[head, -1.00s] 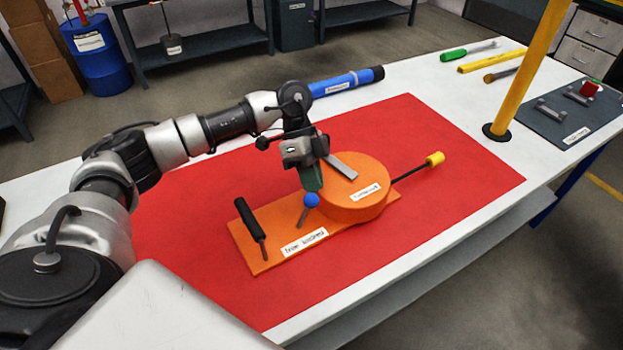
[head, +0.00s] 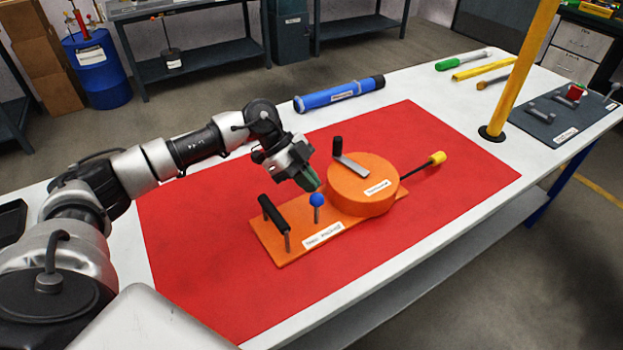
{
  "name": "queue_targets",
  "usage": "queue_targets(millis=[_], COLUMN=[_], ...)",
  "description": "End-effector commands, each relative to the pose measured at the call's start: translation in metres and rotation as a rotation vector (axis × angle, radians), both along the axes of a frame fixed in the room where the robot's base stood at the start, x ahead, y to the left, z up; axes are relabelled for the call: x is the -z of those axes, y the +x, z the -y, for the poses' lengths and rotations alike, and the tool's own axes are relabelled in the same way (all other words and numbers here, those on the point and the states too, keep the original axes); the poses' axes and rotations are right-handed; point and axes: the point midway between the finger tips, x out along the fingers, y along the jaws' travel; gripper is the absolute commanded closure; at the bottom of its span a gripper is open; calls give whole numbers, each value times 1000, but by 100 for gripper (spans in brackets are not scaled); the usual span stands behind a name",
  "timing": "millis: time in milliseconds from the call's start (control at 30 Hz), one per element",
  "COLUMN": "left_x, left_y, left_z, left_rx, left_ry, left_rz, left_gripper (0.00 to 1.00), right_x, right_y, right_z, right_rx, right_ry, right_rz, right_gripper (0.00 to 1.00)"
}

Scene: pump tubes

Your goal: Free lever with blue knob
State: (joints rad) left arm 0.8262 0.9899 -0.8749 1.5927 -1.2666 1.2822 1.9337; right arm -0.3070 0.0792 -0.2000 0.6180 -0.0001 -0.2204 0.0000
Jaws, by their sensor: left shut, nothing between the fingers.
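The lever with the blue knob (head: 316,200) stands about upright on the orange base plate (head: 285,252), between a black-handled bar (head: 272,214) and the round orange turntable (head: 362,190). My left gripper (head: 311,184) is shut and empty. Its green fingertips are just above and behind the blue knob in the picture; I cannot tell whether they touch it. On the turntable is a flat grey crank with a black grip (head: 337,147). A rod with a yellow knob (head: 437,158) sticks out to the right. My right gripper is not in view.
The base lies on a red mat (head: 200,270) on a white table. A blue flashlight-like cylinder (head: 340,94) lies behind the mat. A yellow post (head: 520,70) stands at the right, beside a dark tray (head: 560,130) and several tools. The mat's front is clear.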

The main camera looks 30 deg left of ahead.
Motion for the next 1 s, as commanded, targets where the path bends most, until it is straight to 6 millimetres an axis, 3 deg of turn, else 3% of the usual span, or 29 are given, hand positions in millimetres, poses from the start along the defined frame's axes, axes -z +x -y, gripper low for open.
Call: queue_targets(millis=[367, 767, 1000], left_x=[4, 3, -6], left_y=[-24, -27, -26], left_z=[-12, -13, -13], left_rx=[-1, 1, 0], left_ry=[-126, -124, -124], left_rz=[236, 233, 233], left_gripper=[100, 100, 100], right_x=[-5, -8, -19], right_y=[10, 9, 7], right_z=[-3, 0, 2], right_rx=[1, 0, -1], right_ry=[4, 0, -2], right_rz=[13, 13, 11], right_gripper=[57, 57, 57])
